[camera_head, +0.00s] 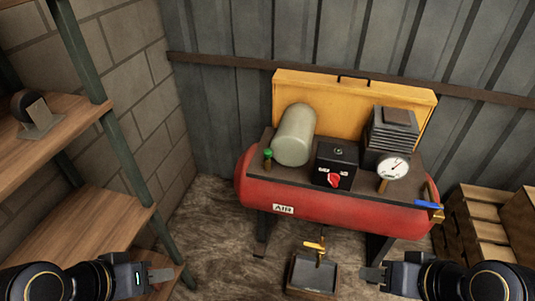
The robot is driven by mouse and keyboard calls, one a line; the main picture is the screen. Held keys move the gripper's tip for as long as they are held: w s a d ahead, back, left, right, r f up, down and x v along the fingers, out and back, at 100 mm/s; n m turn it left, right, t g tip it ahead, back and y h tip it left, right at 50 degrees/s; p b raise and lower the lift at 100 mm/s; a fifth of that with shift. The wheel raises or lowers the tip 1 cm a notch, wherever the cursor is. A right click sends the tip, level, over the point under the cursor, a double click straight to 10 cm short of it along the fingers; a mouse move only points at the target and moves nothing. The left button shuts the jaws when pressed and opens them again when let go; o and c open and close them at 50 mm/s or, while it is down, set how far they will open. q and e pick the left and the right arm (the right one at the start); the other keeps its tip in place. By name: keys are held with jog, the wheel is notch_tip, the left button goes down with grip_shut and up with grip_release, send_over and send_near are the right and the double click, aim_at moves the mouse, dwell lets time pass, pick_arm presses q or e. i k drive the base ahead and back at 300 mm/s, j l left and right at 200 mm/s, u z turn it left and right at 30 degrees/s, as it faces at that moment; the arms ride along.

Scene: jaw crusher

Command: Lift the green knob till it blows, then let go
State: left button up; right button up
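A small green knob (268,153) sits on a short brass stem at the left end of the red air tank (325,213), on its dark top plate. It stands left of a pale grey cylinder (293,136). My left gripper (172,275) is at the lower left, well below and left of the knob, and appears empty. My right gripper (363,273) is at the bottom right of centre, below the tank, and appears empty. Both grippers are seen side on, and the gap between their fingers cannot be made out.
A black box with a red switch (333,180), a gauge (392,167) and a finned block (392,130) stand on the tank. A blue-handled valve (429,206) is at its right end. A tray (312,277) lies below. Shelves (90,235) stand left, crates (485,225) right.

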aim_at(268, 153)
jog(key=i+u, duration=0.25)
jog(key=i, duration=0.65)
